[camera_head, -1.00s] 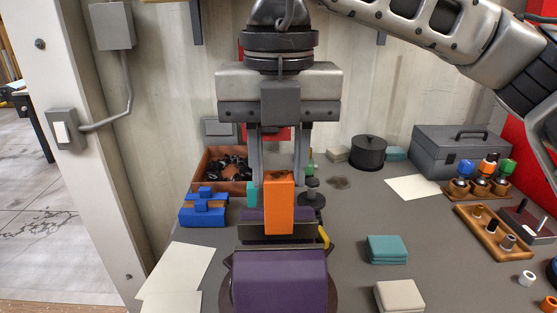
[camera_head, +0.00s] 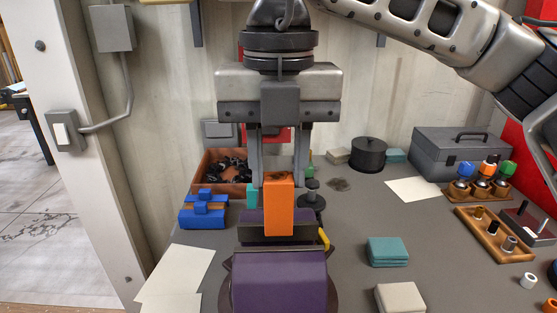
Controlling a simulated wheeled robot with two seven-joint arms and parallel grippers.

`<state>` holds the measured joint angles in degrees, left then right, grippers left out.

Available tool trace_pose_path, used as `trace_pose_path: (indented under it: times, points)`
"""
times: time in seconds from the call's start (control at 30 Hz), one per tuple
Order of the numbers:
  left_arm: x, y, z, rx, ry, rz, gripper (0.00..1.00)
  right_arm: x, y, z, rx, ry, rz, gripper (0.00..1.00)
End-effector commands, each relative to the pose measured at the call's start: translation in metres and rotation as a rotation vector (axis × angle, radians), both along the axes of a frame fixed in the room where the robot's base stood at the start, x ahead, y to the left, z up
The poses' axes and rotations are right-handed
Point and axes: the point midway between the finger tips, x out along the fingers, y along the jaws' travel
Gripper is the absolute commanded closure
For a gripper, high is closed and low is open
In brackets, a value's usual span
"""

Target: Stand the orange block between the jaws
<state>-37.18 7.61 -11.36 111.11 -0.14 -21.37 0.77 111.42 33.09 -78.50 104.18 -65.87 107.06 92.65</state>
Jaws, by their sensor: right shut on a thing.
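The orange block (camera_head: 279,207) stands upright at the purple vise (camera_head: 278,278), in the gap between its rear jaw and its large front body. A teal piece (camera_head: 252,196) shows just left of the block, behind the fingers. My left gripper is not in view.
A blue clamp-like piece (camera_head: 203,209) and a brown bin of dark parts (camera_head: 199,174) lie left. Teal cloths (camera_head: 388,251), a beige stack (camera_head: 400,297), a wooden tray (camera_head: 485,236) and a grey toolbox (camera_head: 455,154) are right.

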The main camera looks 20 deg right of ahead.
Motion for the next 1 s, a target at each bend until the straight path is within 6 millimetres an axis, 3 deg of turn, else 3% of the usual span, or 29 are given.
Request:
trace_pose_path:
  times: [1.0]
  points:
    - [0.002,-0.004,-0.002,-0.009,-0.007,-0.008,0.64,0.000,0.000,-0.015,0.001,-0.002,0.000,1.00]
